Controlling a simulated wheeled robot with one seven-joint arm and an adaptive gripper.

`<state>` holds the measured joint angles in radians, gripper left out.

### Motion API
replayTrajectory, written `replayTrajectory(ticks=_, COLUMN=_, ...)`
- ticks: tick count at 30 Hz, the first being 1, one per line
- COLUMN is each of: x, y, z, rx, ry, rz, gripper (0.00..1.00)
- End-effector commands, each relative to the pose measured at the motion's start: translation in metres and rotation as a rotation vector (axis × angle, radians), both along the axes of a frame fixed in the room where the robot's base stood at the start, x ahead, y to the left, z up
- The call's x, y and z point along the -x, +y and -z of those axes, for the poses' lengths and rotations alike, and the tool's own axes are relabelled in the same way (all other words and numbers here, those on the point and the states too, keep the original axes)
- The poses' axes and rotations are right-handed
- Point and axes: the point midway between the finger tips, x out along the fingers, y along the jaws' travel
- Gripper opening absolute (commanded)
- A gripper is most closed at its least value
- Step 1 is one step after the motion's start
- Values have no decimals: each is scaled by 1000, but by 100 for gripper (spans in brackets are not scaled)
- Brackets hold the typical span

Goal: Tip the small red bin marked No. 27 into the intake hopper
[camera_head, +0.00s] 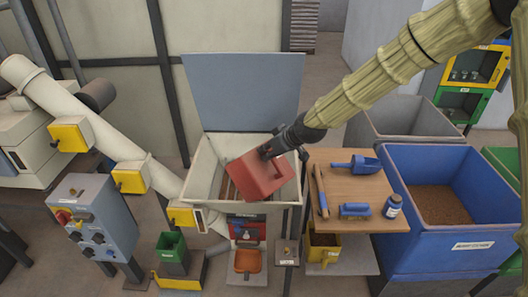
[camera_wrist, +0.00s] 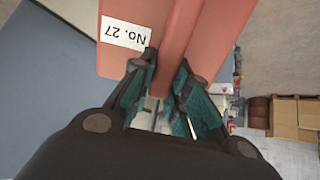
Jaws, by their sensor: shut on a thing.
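The small red bin (camera_head: 257,177) is tilted over the open intake hopper (camera_head: 196,180) in the head view. In the wrist view the red bin (camera_wrist: 205,35) fills the upper middle, and its white label (camera_wrist: 124,33) reads "No. 27", upside down. My gripper (camera_head: 268,152) is shut on the bin. In the wrist view my gripper's fingers (camera_wrist: 167,80) close on a raised red part of the bin, from both sides.
A wooden side table (camera_head: 345,218) right of the hopper holds a blue scoop (camera_head: 357,165), a brush and a jar. A large blue bin (camera_head: 440,245) of brown material stands farther right. A grey control box (camera_head: 90,215) is at left. A slanted pipe (camera_head: 100,130) reaches the hopper's left side.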

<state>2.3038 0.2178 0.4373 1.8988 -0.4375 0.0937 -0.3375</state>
Motion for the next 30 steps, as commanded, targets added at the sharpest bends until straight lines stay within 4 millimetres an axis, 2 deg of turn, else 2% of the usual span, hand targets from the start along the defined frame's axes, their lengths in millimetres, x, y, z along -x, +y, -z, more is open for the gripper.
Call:
replayTrajectory(ticks=1, x=3, y=-3, z=7, rx=-21, ry=-16, rz=2, gripper=0)
replayTrajectory(ticks=14, x=22, y=-22, z=12, rx=-175, ry=-166, rz=2, gripper=0)
replayTrajectory(ticks=30, x=23, y=-24, z=39, rx=-299, ry=-288, rz=2, gripper=0)
